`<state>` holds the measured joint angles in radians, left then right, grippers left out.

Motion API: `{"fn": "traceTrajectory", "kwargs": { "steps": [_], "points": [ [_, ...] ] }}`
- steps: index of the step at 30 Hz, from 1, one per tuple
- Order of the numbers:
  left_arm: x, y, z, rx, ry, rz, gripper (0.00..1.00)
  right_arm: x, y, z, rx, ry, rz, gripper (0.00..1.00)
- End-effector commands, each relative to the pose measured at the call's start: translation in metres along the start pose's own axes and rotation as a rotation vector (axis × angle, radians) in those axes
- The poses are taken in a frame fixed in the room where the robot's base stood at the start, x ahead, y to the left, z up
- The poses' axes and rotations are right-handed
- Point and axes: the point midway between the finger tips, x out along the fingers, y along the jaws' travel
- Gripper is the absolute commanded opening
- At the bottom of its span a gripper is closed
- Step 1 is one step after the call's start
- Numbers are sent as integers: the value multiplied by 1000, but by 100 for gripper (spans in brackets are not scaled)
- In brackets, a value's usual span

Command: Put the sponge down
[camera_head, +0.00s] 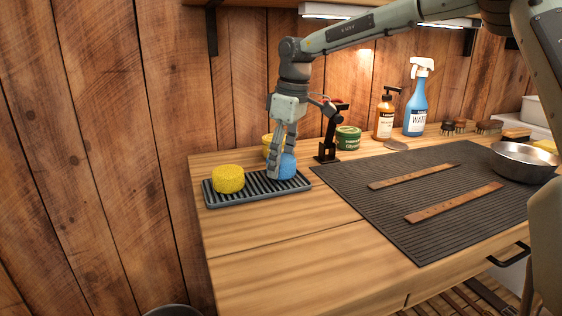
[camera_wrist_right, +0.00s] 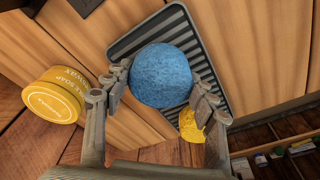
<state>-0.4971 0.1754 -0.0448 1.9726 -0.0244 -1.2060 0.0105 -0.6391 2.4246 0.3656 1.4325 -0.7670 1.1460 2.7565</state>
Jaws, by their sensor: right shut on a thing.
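A round blue sponge (camera_head: 287,166) is between the fingers of my right gripper (camera_head: 279,165), over the right end of a dark ribbed tray (camera_head: 258,189). In the right wrist view the blue sponge (camera_wrist_right: 161,75) sits between the two fingers, with the ribbed tray (camera_wrist_right: 131,43) behind it. The gripper is shut on it and points down. I cannot tell whether the sponge touches the ribs. A yellow sponge (camera_head: 229,179) lies on the tray's left end. It also shows in the right wrist view (camera_wrist_right: 190,125), partly hidden by a finger. My left gripper is not in view.
A yellow tin (camera_wrist_right: 54,95) stands close behind the tray. A black stand (camera_head: 327,143) and a green tin (camera_head: 348,138) are to its right. A dark mat (camera_head: 400,196) bears two leather straps (camera_head: 413,176). The bench front (camera_head: 273,245) is clear.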

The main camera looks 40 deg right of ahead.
Motion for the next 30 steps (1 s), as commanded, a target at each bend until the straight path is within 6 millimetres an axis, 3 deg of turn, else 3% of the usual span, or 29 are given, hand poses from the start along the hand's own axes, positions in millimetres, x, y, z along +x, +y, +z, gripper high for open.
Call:
{"fn": "traceTrajectory", "kwargs": {
  "steps": [10,15,16,21,30],
  "points": [
    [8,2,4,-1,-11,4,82,8,0,1,0,1,1,41],
    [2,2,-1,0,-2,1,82,10,0,1,0,1,1,41],
    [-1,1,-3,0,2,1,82,10,0,1,0,1,0,58],
    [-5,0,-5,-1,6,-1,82,9,0,1,0,1,0,78],
    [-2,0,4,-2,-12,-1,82,8,0,1,0,1,0,78]
  ]
}}
